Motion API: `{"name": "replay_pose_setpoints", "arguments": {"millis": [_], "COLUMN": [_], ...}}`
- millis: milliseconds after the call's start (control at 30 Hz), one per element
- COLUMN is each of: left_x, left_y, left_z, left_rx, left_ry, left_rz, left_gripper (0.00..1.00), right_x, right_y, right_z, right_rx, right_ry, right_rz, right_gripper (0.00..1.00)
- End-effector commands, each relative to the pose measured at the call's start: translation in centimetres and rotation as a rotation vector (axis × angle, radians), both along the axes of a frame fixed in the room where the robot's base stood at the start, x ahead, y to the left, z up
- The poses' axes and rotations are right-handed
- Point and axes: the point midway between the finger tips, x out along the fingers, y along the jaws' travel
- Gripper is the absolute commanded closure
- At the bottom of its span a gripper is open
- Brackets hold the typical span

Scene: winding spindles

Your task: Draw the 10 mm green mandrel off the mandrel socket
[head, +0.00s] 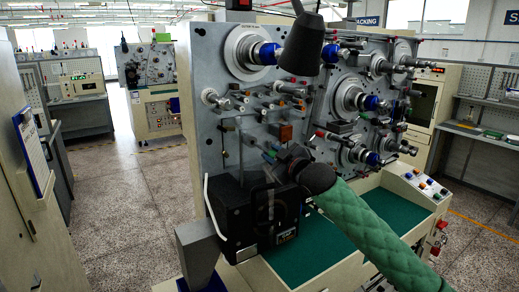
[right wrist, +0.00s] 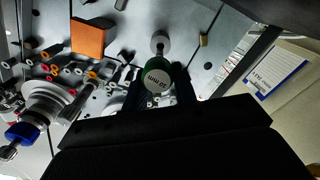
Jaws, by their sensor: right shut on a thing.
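The green mandrel (right wrist: 156,86) shows end-on in the right wrist view, a round green body with a pale label whose small print is upside down. My right gripper (right wrist: 160,98) is shut on it, with dark fingers on both sides. A round light-grey fitting (right wrist: 160,40), which looks like the socket, stands on the grey panel just behind it. I cannot tell whether mandrel and fitting touch. In the head view my right gripper (head: 272,160) is in front of the panel's lower left part, and mandrel and socket are hard to make out. My left gripper is not in view.
The grey machine panel (head: 213,60) carries several spindles with blue ends. An orange block (right wrist: 92,38) sits near the mandrel in the right wrist view. A dark cone-shaped object (head: 303,45) hangs in front of the panel. The green work surface (head: 305,262) below looks mostly bare.

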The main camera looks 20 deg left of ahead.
Motion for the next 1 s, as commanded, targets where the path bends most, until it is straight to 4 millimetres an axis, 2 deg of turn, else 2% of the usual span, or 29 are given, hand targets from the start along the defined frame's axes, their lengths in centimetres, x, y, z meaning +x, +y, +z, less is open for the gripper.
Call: {"name": "replay_pose_setpoints", "arguments": {"millis": [1000], "left_x": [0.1], "left_y": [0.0], "left_z": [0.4], "left_rx": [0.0], "left_ry": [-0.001], "left_rz": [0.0], "left_gripper": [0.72], "right_x": [-2.5], "right_y": [-3.3], "right_z": [0.0], "right_rx": [0.0], "right_ry": [0.0], "right_rz": [0.0], "right_gripper": [1.0]}}
